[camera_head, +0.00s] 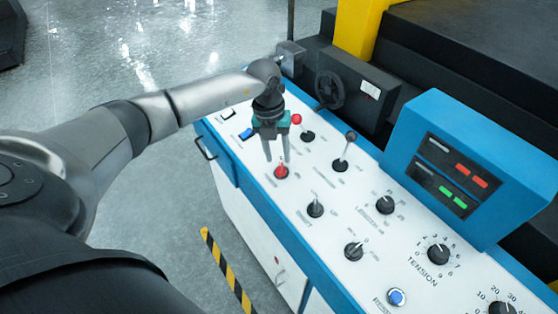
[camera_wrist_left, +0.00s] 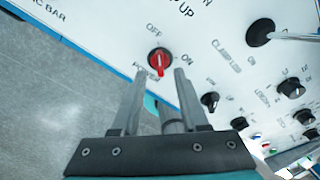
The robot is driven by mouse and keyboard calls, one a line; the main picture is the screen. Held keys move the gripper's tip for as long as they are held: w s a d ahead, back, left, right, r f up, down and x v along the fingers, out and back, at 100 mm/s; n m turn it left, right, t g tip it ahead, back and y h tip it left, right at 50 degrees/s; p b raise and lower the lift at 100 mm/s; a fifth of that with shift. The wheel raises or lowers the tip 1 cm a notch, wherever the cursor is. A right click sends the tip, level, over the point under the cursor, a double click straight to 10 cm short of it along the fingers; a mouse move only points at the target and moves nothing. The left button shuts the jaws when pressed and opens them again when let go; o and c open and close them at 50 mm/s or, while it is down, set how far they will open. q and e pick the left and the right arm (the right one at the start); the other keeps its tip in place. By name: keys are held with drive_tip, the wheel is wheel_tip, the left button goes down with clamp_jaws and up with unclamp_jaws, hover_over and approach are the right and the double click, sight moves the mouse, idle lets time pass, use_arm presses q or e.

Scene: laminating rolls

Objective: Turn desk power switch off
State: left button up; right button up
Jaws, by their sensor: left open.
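The desk power switch is a red rotary knob (camera_head: 281,172) on the white panel of the control desk (camera_head: 330,245). In the left wrist view the red knob (camera_wrist_left: 159,61) sits by the labels OFF, ON and POWER, and its handle with a pale mark points down toward my gripper. My left gripper (camera_head: 276,157) is open, fingers pointing down, just above the knob. In the left wrist view the two fingertips (camera_wrist_left: 160,76) lie on either side of the knob's lower end; I cannot tell whether they touch it. My right gripper is not in view.
A red-topped lever (camera_head: 297,119) and a black-knobbed lever (camera_head: 350,137) rise near my left gripper. More black knobs (camera_head: 316,209) and a blue display box (camera_head: 470,165) stand on the right. A blue button (camera_head: 246,134) lies to the left. Open floor (camera_head: 100,90) is beyond.

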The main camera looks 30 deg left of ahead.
use_arm(q)
wheel_tip(320, 180, up, 12)
drive_tip(key=a, duration=0.1)
drive_tip(key=shift+s+a+f, duration=0.2)
drive_tip(key=shift+s+f, duration=0.05)
drive_tip(key=shift+s, duration=0.05)
